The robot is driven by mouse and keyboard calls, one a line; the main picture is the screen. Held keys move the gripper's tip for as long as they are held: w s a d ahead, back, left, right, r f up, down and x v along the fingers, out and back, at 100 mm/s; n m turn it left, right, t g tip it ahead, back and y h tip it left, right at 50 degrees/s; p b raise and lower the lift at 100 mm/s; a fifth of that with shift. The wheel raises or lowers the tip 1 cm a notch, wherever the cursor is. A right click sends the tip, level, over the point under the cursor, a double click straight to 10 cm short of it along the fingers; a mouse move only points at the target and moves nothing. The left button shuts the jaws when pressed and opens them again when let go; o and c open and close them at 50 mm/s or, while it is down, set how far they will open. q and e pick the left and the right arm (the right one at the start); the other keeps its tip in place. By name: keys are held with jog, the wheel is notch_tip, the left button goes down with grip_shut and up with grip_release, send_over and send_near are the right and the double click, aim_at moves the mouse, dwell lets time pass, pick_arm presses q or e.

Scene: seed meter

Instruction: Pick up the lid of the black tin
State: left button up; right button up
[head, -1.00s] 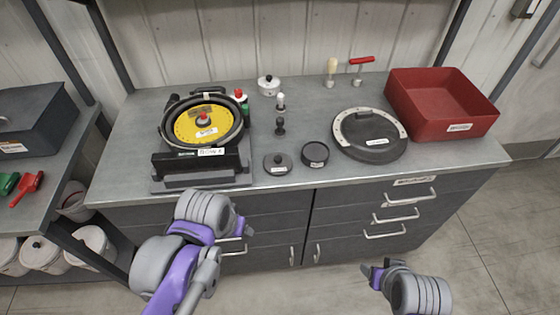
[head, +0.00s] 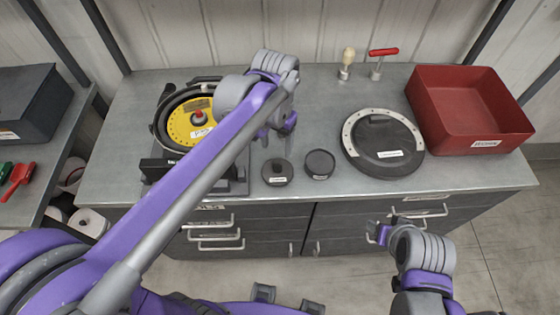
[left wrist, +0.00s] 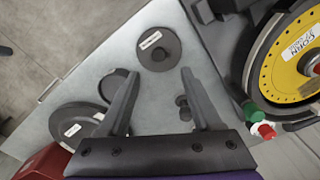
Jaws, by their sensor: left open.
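A round black lid with a small knob and a white label (head: 277,172) lies near the front edge of the bench. It also shows in the left wrist view (left wrist: 158,48), just beyond the fingertips. A low round black tin with a dark, apparently open top (head: 319,163) stands just right of it. The tin also shows in the left wrist view (left wrist: 113,86), partly behind a finger. My left gripper (head: 277,133) is open and empty, above the bench behind the lid; its fingers (left wrist: 158,75) point toward the lid. My right gripper (head: 376,232) is low in front of the drawers.
A yellow-disc device (head: 188,123) stands left, partly hidden by my left arm. A large black round cover with a pale rim (head: 384,160) and a red bin (head: 470,138) are at right. A small dark knobbed piece (left wrist: 183,107) lies near the left fingers.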

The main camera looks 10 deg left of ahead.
aim_at(278, 167)
pick_arm(q)
jog(key=f, duration=0.3)
jog(key=shift+s+f, duration=0.3)
jog(key=shift+f, duration=0.05)
jog(key=shift+w+f, duration=0.15)
jog(key=shift+f, duration=0.45)
jog(key=f, duration=0.4)
jog(key=shift+w+d+f, duration=0.1)
jog(key=shift+w+f, duration=0.1)
jog(key=shift+c, duration=0.2)
grip_shut()
